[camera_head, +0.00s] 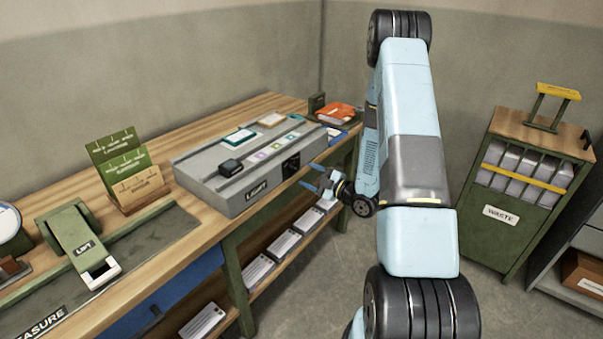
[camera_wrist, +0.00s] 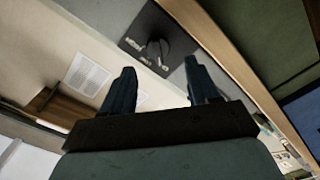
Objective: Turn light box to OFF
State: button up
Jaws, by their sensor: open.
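The grey light box (camera_head: 222,186), labelled "LIGHT", sits on the wooden workbench. A black switch panel (camera_head: 291,164) is on its right front face. My gripper (camera_head: 322,176) is open and empty, in front of the box just right of the panel. In the wrist view its two fingers (camera_wrist: 160,85) stand apart, with the knob beyond and between them, not touched.
Cards and a small dark block (camera_head: 230,167) lie on top of the box. A green card holder (camera_head: 128,172) and a lift device (camera_head: 80,244) stand to the left on the bench (camera_head: 190,240). A green waste cabinet (camera_head: 500,235) stands at right. The floor between is clear.

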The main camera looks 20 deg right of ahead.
jog(key=v, duration=0.8)
jog(key=shift+s+d, duration=0.2)
jog(key=shift+s, duration=0.15)
jog(key=shift+w, duration=0.1)
jog(key=w+d+r+m+g+h, duration=0.1)
jog(key=w+r+m+g+h, duration=0.1)
jog(key=w+r+h, duration=0.6)
jog(key=s+d+r+m+g+h, duration=0.1)
jog(key=s+r+m+h, duration=0.15)
jog(key=r, duration=0.45)
jog(key=s+r+m+g+h, duration=0.1)
jog(key=s+r+m, duration=0.3)
jog(key=r, duration=0.2)
jog(key=s+a+r+m+g, duration=0.1)
jog(key=s+a+r+m, duration=0.2)
jog(key=s, duration=0.6)
jog(key=s+a+r+m+g, duration=0.2)
jog(key=s+r, duration=0.3)
jog(key=s, duration=0.4)
jog(key=s+a+r+m+g, duration=0.2)
jog(key=s+a+r+m, duration=0.2)
jog(key=s, duration=0.5)
jog(key=shift+a+y, duration=0.45)
jog(key=shift+a, duration=0.05)
